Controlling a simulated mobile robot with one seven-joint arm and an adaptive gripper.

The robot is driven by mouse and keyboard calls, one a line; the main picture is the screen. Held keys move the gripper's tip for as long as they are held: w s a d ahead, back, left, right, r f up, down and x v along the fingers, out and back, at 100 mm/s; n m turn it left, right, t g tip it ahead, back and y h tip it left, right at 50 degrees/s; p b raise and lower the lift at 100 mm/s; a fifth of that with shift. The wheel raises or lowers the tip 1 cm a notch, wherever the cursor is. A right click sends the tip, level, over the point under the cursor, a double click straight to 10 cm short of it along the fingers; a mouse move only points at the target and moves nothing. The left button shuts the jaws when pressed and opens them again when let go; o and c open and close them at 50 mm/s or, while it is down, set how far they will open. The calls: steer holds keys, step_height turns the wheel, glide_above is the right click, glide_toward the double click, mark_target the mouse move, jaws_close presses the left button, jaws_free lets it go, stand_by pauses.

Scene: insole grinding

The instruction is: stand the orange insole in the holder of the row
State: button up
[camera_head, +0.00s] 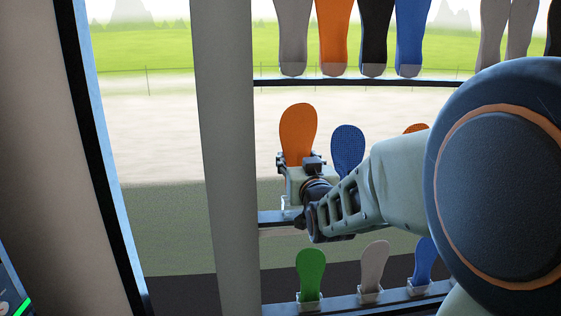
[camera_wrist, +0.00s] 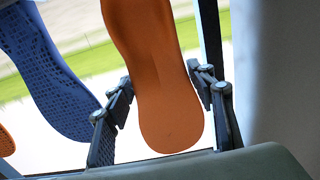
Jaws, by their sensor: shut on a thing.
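The orange insole (camera_head: 298,130) is upright, its wide rounded end up, above the left end of the middle row's rail (camera_head: 275,218). My gripper (camera_head: 298,164) is shut on it, a finger at each side edge. In the wrist view the orange insole (camera_wrist: 165,75) shows between the two fingers (camera_wrist: 162,98), its rounded end near the bottom of the picture. A pale holder (camera_head: 290,203) shows partly below my gripper. The insole's lower end is hidden behind my gripper and cut off in the wrist view, so I cannot tell whether it sits in the holder.
A blue insole (camera_head: 347,147) stands just right, also in the wrist view (camera_wrist: 45,70). Another orange insole (camera_head: 416,129) is mostly hidden by my arm. Below stand green (camera_head: 311,270), grey (camera_head: 373,266) and blue (camera_head: 423,262) insoles. Several insoles line the upper shelf (camera_head: 350,83). A grey post (camera_head: 225,150) rises at left.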

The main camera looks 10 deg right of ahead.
steer(key=shift+f+b, duration=2.5)
steer(key=shift+b, duration=1.3)
stand_by(1.0)
steer(key=o, duration=1.2)
